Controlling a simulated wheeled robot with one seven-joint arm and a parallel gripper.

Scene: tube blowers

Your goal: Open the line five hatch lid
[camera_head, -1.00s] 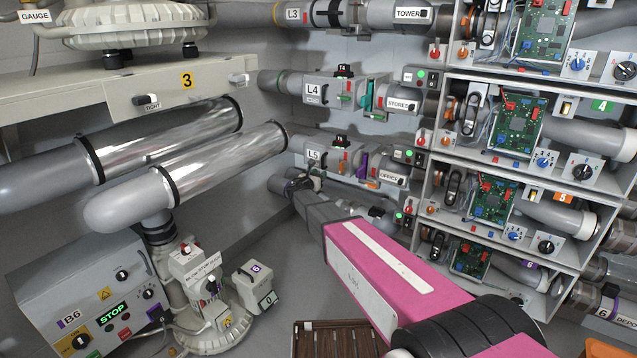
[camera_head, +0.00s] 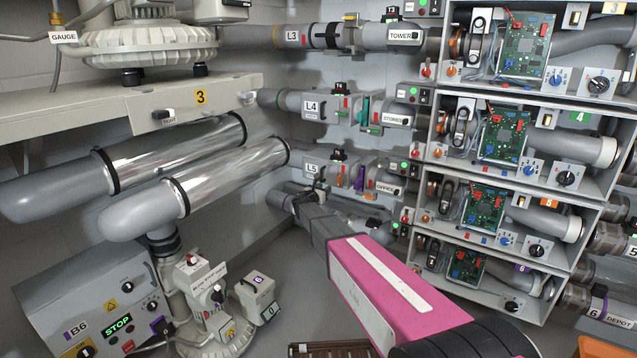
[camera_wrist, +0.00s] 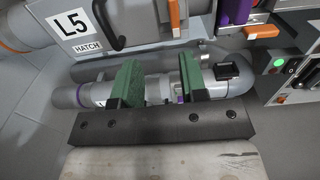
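The line five hatch (camera_head: 327,170), labelled L5, sits on the lower grey pipe at the back wall. In the wrist view its grey panel (camera_wrist: 140,45) is at the top, with the label "L5 HATCH" (camera_wrist: 76,28) and a black handle (camera_wrist: 121,38). The lid looks shut, but its upper part is cut off. My gripper (camera_wrist: 159,80) is open, its two green fingers apart, with nothing held. The fingers are just below the handle in the wrist picture; a lower grey pipe shows behind them. In the head view my gripper (camera_head: 290,200) is small and partly hidden.
An orange lever (camera_wrist: 174,14) and a purple part (camera_wrist: 235,12) are right of the handle. A grey control box with a green light (camera_wrist: 278,66) stands at the right. In the head view, the L4 hatch (camera_head: 318,106) is above L5, and racks of circuit boards (camera_head: 485,205) fill the right.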

